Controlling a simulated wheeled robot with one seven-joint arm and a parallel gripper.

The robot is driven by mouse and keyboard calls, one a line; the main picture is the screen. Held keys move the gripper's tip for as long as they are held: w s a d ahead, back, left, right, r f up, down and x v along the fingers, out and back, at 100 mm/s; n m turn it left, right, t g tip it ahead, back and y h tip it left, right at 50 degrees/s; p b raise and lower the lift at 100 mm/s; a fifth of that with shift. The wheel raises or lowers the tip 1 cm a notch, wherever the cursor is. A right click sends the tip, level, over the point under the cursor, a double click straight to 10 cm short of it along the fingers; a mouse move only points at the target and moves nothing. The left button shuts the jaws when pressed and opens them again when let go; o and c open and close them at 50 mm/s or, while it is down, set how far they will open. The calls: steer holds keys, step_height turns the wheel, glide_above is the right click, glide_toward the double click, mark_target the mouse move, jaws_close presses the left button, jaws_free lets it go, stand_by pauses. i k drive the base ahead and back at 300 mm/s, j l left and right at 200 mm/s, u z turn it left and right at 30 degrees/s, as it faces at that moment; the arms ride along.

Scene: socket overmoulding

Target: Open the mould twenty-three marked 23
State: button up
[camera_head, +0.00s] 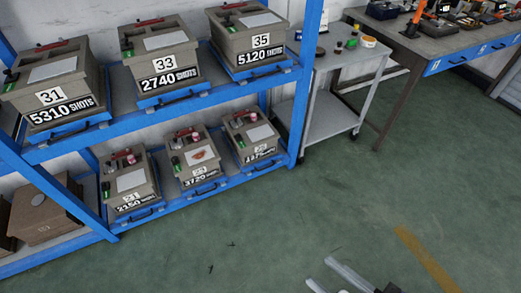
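Mould 23 (198,160) is the middle one of three grey-brown boxes on the lower shelf. Its small number plate (199,171) is hard to read but looks like 23, above a label reading about 3720 SHOTS. Its lid looks shut. A pale sheet with a reddish-brown stain (202,154) lies on top, with red, pink and green items beside it. My gripper (319,271) shows at the bottom edge, partly cut off. Its two pale fingers stand apart with floor between them. It is empty and well away from the mould, to its lower right.
Mould 21 (128,183) and mould 25 (252,138) flank it closely. Moulds 31 (54,80), 33 (159,56) and 35 (249,38) stand on the shelf above. A grey trolley (330,118) and a workbench (455,48) stand right. The green floor (300,215) is mostly clear.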

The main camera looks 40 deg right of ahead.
mark_target(200, 168)
steer(key=i+j, duration=0.2)
steer(key=i, duration=0.35)
steer(key=i+j, duration=0.15)
steer(key=i, duration=0.35)
steer(key=i+j, duration=0.2)
steer(key=i, duration=0.35)
